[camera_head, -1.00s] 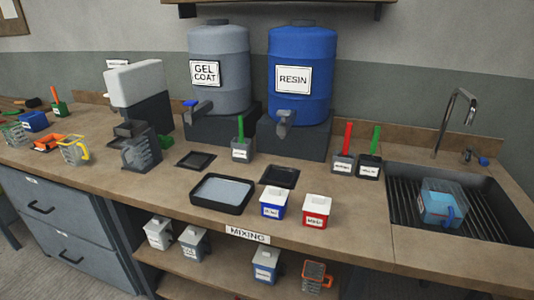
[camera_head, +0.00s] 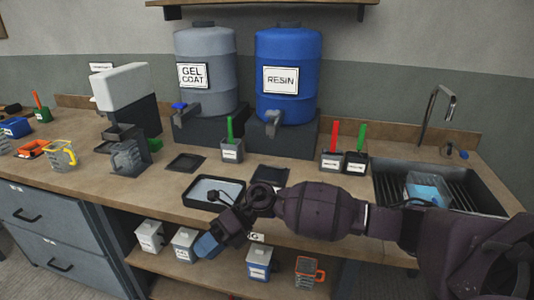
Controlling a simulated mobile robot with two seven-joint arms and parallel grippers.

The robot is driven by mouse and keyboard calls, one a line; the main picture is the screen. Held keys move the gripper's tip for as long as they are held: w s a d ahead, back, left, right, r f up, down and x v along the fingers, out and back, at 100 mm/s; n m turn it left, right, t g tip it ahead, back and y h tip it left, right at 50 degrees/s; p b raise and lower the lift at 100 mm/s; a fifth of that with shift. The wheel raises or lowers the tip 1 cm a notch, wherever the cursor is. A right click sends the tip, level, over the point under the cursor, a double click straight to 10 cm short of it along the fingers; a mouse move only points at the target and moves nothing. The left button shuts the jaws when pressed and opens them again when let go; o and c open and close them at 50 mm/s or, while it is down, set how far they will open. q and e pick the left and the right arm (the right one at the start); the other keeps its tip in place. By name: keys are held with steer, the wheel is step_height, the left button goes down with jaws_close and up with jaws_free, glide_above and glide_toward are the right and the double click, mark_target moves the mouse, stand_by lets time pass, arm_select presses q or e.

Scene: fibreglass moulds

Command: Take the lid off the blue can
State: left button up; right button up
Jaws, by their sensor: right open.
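The counter spot where a blue can with a white lid stood beside a red can is now covered by my right arm, so neither can shows. My right gripper (camera_head: 218,238) reaches in from the right and points down and left, in front of the counter's front edge in the picture. It is open. A light blue piece shows at its tip; I cannot tell whether this is part of the gripper. The gripper's distance to the hidden blue can cannot be told. My left gripper is not in view.
A dark tray (camera_head: 188,196) lies left of my right arm. The grey gel coat drum (camera_head: 222,55) and blue resin drum (camera_head: 305,50) stand behind. A white can with a blue band (camera_head: 259,264) stands on the lower shelf. The sink (camera_head: 475,195) is at right.

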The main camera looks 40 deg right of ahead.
steer(key=w+d+r+n+h, duration=0.1)
steer(key=w+d+r+h, duration=0.25)
steer(key=d, duration=0.35)
steer(key=w+d+r+n+h, duration=0.1)
steer(key=w+d+r+h, duration=0.1)
steer(key=d+r+h, duration=0.45)
steer(key=w+d+r+n+h, duration=0.1)
steer(key=w+d+r+h, duration=0.15)
steer(key=d, duration=0.65)
steer(key=shift+n+h, duration=0.25)
steer(key=shift+n, duration=0.05)
steer(key=f, duration=0.9)
steer(key=shift+w+a+f, duration=0.15)
steer(key=shift+w+a, duration=0.05)
steer(key=shift+w, duration=0.15)
steer(key=shift+f, duration=0.6)
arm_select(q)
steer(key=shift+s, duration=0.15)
